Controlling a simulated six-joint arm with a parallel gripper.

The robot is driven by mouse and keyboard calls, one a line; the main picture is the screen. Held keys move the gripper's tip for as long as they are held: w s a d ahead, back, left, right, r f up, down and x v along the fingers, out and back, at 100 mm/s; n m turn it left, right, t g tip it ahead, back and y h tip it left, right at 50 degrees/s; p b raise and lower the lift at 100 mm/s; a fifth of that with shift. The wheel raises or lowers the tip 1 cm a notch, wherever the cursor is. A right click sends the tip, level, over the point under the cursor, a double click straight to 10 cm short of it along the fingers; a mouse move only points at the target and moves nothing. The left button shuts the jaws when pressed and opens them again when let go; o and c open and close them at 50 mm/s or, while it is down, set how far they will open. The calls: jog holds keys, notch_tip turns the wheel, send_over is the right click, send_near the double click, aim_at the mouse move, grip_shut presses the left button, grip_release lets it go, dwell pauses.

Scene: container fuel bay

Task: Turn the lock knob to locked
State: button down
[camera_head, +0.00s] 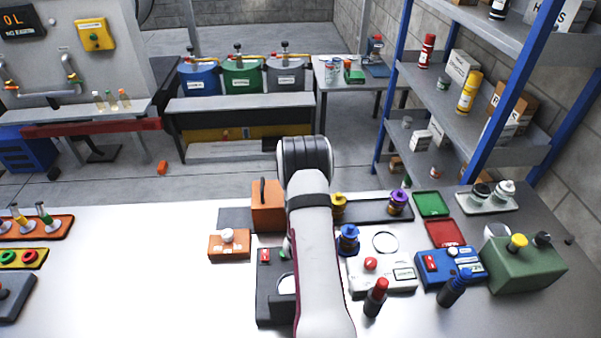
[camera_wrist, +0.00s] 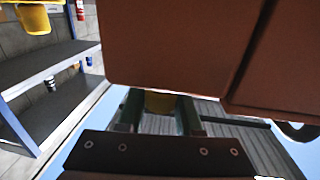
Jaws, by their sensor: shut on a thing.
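My gripper (camera_wrist: 161,108) shows in the wrist view as two dark green fingers, shut on a small yellow-brown thing (camera_wrist: 160,102) between them. The finger ends and most of that thing are hidden by a large brown-orange block close to the camera (camera_wrist: 185,45). In the head view my arm hides the gripper. I cannot tell for sure which part is the lock knob. An orange box with a dark upright handle (camera_head: 268,207) stands left of my arm. A small orange box with a white knob (camera_head: 228,237) lies farther left.
A black panel with a red switch (camera_head: 264,256) is partly behind my arm. To the right are a blue knob (camera_head: 348,240), a white box with a red button (camera_head: 370,265), a blue box (camera_head: 450,268) and a green box (camera_head: 525,264). The left middle tabletop is clear.

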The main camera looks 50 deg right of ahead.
jog(key=shift+s+d+m+g+h, duration=0.1)
jog(key=shift+m+g+h, duration=0.35)
jog(key=shift+g, duration=0.15)
jog(key=shift+s+d+m+g+h, duration=0.1)
jog(key=shift+m+g+h, duration=0.3)
jog(key=shift+g, duration=0.2)
jog(key=c, duration=0.6)
grip_release()
notch_tip(320, 180, up, 5)
jog(key=shift+f, duration=0.15)
jog(key=s+r, duration=0.2)
jog(key=s, duration=0.1)
jog(key=s+d+r, duration=0.1)
jog(key=s+r, duration=0.1)
jog(key=s, duration=0.2)
jog(key=s+d+r, duration=0.1)
jog(key=s+r, duration=0.1)
jog(key=s, duration=0.2)
jog(key=shift+s+d+r, duration=0.15)
jog(key=shift+s+r, duration=0.05)
